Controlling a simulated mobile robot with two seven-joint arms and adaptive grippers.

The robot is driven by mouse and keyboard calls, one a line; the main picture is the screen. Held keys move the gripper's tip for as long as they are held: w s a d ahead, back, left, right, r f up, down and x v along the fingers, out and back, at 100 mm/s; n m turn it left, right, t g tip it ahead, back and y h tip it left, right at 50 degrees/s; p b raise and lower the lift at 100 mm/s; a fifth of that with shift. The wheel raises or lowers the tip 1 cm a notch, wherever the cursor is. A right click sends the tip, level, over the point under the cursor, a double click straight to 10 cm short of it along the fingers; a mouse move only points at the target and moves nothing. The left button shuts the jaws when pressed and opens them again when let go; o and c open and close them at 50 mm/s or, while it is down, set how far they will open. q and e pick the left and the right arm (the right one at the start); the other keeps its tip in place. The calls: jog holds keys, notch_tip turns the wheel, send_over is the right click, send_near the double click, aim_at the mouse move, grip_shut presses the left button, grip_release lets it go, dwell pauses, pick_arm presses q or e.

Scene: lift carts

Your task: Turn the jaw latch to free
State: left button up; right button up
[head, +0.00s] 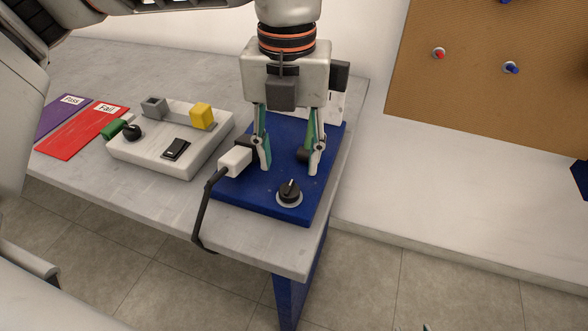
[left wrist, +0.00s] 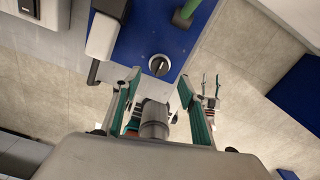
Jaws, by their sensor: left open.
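A black latch knob (head: 289,190) in a pale ring sits near the front of the blue plate (head: 285,210). It also shows in the left wrist view (left wrist: 159,64), ahead of the fingers. My left gripper (head: 290,164) is open, pointing down over the plate behind the knob, apart from it. A dark round part (head: 303,155) is partly hidden by the right finger. A small gripper, apparently my right one (left wrist: 210,88), shows in the left wrist view, its jaws too small to judge.
A grey box (head: 150,158) with a black knob, a rocker switch and a yellow block (head: 201,116) stands left of the plate. Purple and red mats (head: 70,140) lie farther left. A pegboard (head: 480,100) is at the right. The table's front edge is close to the plate.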

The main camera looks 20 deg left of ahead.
aim_at(289, 186)
pick_arm(q)
notch_tip(289, 186, down, 5)
jog(key=shift+s+f, duration=0.15)
jog(key=shift+f, duration=0.55)
jog(key=c, duration=0.9)
jog(key=shift+c, duration=0.9)
pick_arm(e)
jog(key=shift+s+d+f, duration=0.1)
jog(key=shift+f, duration=0.2)
